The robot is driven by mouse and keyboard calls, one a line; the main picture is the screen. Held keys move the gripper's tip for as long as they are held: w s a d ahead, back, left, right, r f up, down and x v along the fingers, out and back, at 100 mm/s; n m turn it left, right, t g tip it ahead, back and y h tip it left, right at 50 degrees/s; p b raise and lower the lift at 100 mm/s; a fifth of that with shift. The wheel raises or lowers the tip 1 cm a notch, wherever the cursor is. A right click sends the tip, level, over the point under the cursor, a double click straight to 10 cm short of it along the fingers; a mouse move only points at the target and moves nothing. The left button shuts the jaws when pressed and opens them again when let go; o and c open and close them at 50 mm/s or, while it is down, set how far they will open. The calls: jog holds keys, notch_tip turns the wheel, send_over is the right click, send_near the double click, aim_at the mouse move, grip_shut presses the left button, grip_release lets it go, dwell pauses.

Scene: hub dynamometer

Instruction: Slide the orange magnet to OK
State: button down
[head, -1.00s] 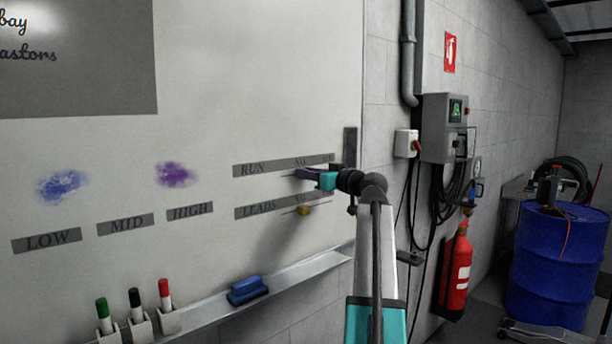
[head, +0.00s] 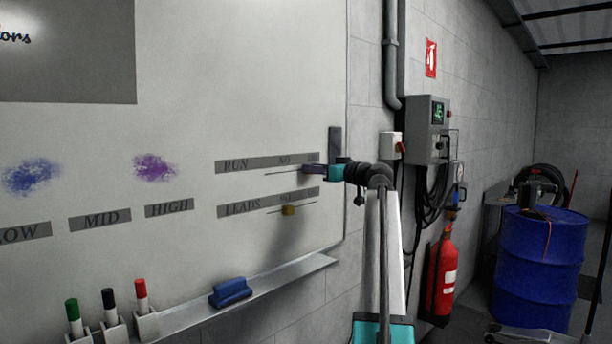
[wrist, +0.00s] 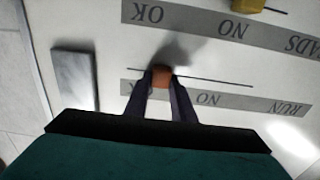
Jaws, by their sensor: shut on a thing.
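The orange magnet (wrist: 161,77) shows in the wrist view between the fingertips of my gripper (wrist: 160,78), which is shut on it. It sits on a thin dark line beside the RUN strip (wrist: 216,100), near the line's left end in this upside-down view. In the head view my gripper (head: 308,170) is at the RUN strip (head: 237,165), right of NO and just under OK. The magnet is hidden there.
A yellow magnet (head: 289,210) sits on the LEADS row below. A grey plate (head: 335,145) is on the whiteboard just right of the RUN strip. The tray below holds a blue eraser (head: 231,292) and markers. A fire extinguisher (head: 441,275) hangs to the right.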

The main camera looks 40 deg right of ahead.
jog(key=shift+s+d+b, duration=0.1)
jog(key=shift+d+b, duration=0.65)
jog(key=shift+d, duration=1)
jog(key=c, duration=1.5)
grip_release()
jog(key=shift+d, duration=0.15)
jog(key=shift+s, duration=0.1)
jog(key=s+b, duration=0.1)
jog(key=s, duration=1.2)
jog(key=shift+s, duration=0.3)
